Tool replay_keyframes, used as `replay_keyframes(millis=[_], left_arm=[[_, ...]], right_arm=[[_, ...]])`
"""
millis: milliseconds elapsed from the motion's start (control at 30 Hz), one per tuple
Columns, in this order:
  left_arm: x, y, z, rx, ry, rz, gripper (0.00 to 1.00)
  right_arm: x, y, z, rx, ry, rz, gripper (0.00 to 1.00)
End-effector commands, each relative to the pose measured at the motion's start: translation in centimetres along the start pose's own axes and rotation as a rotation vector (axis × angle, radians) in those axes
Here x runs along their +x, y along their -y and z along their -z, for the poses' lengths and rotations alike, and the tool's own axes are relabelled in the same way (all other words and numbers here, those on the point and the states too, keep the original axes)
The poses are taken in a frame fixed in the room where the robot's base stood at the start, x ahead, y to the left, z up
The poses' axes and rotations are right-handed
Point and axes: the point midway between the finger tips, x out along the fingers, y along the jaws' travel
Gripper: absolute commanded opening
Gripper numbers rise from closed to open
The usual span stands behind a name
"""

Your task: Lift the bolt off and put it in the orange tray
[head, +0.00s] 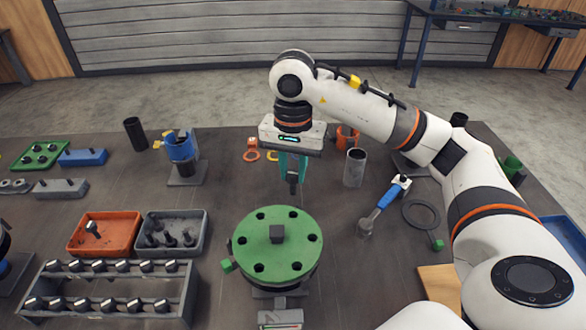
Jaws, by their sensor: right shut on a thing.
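The round green flange (250,240) lies face up in the middle of the table, with several dark holes around its rim and a dark square block at its centre. My right gripper (293,178) is above the flange's far edge, its teal fingers shut on a dark bolt (293,188). The bolt hangs upright and looks clear of the flange; its upper part is hidden between the fingers. The orange tray (76,244) is to the left of the flange and has one bolt in it. My left gripper is not in view.
A grey tray (204,246) with several bolts adjoins the orange tray, between it and the flange. A grey rack (180,312) of bolts stands in front. A blue clamp-like stand (182,150) is behind the trays. A blue-handled tool (390,194) lies at right.

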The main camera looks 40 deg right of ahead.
Motion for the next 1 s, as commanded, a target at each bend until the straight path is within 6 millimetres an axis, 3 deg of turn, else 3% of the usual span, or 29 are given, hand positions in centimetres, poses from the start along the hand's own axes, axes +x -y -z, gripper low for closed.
replay_keyframes(millis=[600,1000], left_arm=[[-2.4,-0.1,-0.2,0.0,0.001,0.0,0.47],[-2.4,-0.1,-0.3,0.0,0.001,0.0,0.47]], right_arm=[[-4.0,0.0,0.0,0.0,0.0,-0.001,0.0],[-4.2,0.0,0.1,-0.004,0.0,0.0,0.0]])
